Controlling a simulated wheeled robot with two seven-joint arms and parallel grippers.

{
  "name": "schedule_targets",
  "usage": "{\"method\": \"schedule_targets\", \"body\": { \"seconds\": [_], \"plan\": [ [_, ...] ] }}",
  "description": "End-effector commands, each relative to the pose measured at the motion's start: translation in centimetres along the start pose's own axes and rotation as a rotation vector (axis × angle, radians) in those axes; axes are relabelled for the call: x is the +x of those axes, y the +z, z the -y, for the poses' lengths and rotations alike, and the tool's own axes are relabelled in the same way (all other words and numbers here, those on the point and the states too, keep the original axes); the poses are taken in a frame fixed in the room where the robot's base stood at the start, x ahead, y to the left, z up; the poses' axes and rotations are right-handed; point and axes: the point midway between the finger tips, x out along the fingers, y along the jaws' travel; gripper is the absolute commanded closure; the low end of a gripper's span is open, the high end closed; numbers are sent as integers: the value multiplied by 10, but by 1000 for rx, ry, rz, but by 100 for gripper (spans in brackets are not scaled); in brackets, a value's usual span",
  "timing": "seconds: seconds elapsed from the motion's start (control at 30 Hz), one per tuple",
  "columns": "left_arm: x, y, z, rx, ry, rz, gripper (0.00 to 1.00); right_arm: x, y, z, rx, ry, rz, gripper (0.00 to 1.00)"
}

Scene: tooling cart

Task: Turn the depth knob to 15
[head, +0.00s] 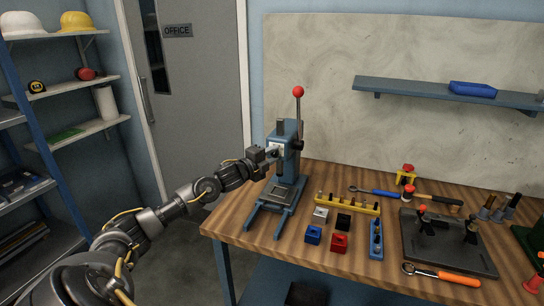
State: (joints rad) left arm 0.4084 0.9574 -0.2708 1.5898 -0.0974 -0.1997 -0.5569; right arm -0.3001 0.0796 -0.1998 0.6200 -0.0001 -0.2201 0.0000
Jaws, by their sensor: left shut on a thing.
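A blue-grey press (289,160) stands at the left end of the wooden workbench, with a red-balled lever rising from its top. A pale dial plate (277,148) shows on its upper left face. My left gripper (273,154) reaches in from the left to that spot and is shut on the depth knob, which is mostly hidden by the fingers. The number the knob points to is too small to read. My right gripper is not in view.
Red, blue, black and white blocks (339,243) sit right of the press, beside a yellow rack (347,204). A dark fixture plate (445,243), a wrench and an orange-handled tool (441,274) lie further right. Shelves stand at left.

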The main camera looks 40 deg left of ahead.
Motion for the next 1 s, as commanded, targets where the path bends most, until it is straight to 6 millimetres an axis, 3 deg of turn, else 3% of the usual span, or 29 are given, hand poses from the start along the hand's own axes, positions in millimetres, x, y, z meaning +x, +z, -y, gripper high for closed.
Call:
{"method": "schedule_targets", "body": {
  "seconds": [0.43, 0.47, 0.6, 1.0],
  "plan": [
    [0, -1, -1, 10, 6, -2, 94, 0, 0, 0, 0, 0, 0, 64],
    [0, -1, -1, 10, 6, -2, 70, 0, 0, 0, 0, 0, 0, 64],
    [0, 0, -1, 9, 5, -1, 52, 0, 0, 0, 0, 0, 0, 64],
    [-7, 1, -2, 11, 6, 0, 51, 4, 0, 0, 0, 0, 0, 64]
  ]
}}
